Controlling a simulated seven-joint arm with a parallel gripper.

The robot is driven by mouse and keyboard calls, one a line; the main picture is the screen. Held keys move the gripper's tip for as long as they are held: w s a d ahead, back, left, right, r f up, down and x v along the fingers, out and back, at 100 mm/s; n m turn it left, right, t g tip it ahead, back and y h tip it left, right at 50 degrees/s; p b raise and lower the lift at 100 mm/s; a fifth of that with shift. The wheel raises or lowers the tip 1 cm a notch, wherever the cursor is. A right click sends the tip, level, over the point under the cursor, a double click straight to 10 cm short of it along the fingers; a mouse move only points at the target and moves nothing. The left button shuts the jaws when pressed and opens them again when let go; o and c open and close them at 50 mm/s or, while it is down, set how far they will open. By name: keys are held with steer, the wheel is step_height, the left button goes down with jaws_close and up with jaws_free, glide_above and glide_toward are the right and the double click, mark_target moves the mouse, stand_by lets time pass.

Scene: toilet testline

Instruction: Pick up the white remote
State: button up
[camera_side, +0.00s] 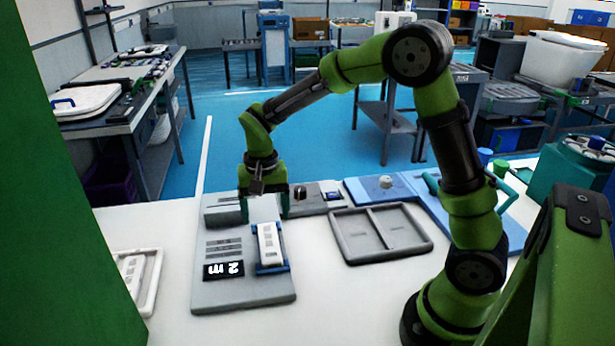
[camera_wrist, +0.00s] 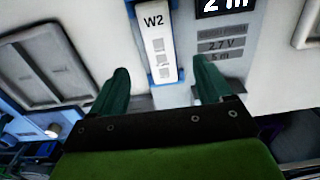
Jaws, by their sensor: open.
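The white remote (camera_side: 268,244) lies in a blue holder (camera_side: 272,268) on a grey test station (camera_side: 245,290) in the side view. In the wrist view the remote (camera_wrist: 157,42) bears the label "W2" and grey buttons, with the blue holder along its edges. My gripper (camera_side: 264,210) points down just behind the remote's far end in the side view. In the wrist view its green fingers (camera_wrist: 162,85) are spread apart, one on each side of the remote's near end. Nothing is held. I cannot tell the exact height above the remote.
A grey two-compartment tray (camera_side: 345,245) stands empty to the right. A white tray (camera_side: 155,285) with a white remote-like item (camera_side: 133,272) is at the left. A blue board with a knob (camera_side: 385,183) lies behind the grey tray. The table front is clear.

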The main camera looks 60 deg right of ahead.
mark_target(269, 241)
steer(key=f, duration=0.8)
steer(key=shift+w+d+f, duration=0.2)
steer(key=shift+d+f, duration=0.05)
steer(key=c, duration=1.2)
steer(key=shift+r, duration=0.15)
